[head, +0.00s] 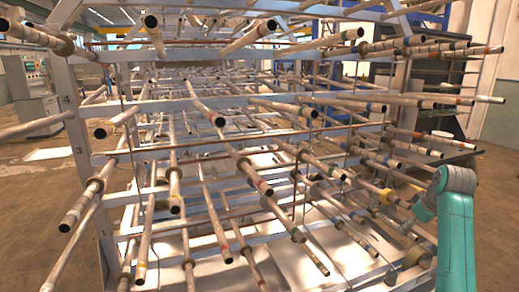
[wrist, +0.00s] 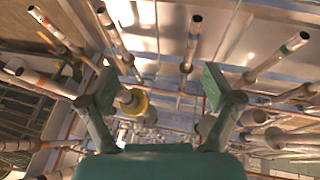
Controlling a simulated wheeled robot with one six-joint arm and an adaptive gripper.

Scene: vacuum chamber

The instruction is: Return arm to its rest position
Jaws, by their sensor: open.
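My teal arm (head: 456,225) stands at the right edge of the head view, bent, in front of the right side of a metal rack (head: 75,145). My gripper (wrist: 160,88) shows in the wrist view with its two teal finger pads spread wide apart. It is open, and I see nothing gripped between the pads. A tube with a yellow collar (wrist: 134,102) shows beyond the left finger; I cannot tell how far off it is. In the head view I cannot make out the gripper's fingers clearly.
The rack carries many long tubes with open ends (head: 265,188) that stick out toward me at several heights, some close to my arm. Brown floor (head: 490,200) is clear to the right. A grey control cabinet (head: 35,95) stands at the far left.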

